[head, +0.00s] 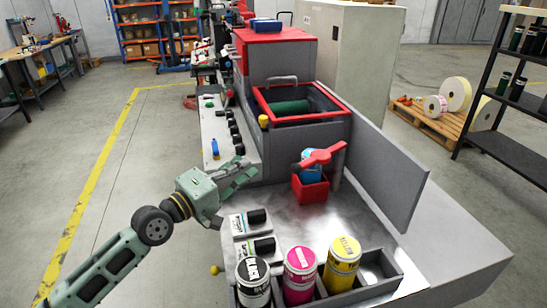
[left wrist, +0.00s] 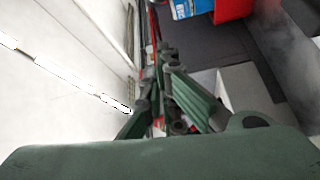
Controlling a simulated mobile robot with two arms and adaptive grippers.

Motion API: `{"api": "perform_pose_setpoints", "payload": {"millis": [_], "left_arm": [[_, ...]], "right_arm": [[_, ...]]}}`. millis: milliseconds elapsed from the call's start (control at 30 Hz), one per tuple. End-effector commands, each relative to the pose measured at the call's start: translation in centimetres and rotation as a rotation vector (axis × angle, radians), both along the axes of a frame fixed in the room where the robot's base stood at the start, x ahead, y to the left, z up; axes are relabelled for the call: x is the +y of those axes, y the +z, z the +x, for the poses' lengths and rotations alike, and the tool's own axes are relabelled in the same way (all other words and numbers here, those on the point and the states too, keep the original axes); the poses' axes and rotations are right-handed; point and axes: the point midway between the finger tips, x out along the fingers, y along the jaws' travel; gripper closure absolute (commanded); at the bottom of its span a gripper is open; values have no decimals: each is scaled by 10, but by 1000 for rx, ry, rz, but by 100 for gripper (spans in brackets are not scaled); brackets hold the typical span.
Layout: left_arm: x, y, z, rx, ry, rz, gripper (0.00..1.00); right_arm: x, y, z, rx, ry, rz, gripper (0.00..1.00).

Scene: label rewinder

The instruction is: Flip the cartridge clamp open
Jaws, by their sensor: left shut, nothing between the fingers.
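The cartridge clamp (head: 322,157) is a red lever on a grey post, lying across the top of a blue cartridge (head: 310,172). The cartridge stands in a red holder (head: 310,190) on the machine's metal deck. In the left wrist view the blue cartridge (left wrist: 188,8) and red holder (left wrist: 232,10) show at the top edge; the clamp is not clear there. My left gripper (head: 250,172) is shut and empty, left of the clamp and apart from it. Its fingers also show in the left wrist view (left wrist: 166,58). My right gripper is not in view.
Black (head: 253,282), magenta (head: 299,275) and yellow (head: 342,265) cartridges stand in a grey rack at the front. A grey upright panel (head: 385,180) bounds the right. Bare deck lies between the rack and holder.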

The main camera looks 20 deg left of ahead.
Motion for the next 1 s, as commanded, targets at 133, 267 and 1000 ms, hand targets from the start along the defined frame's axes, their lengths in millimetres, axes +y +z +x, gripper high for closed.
{"api": "perform_pose_setpoints", "payload": {"millis": [133, 267, 1000], "left_arm": [[-1, 1, 3, 0, 1, -1, 100], [-5, 4, 15, -1, 1, -4, 100], [-58, 5, 75, 5, -1, -3, 100]], "right_arm": [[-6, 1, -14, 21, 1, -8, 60], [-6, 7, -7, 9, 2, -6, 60], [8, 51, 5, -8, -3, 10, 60]]}}
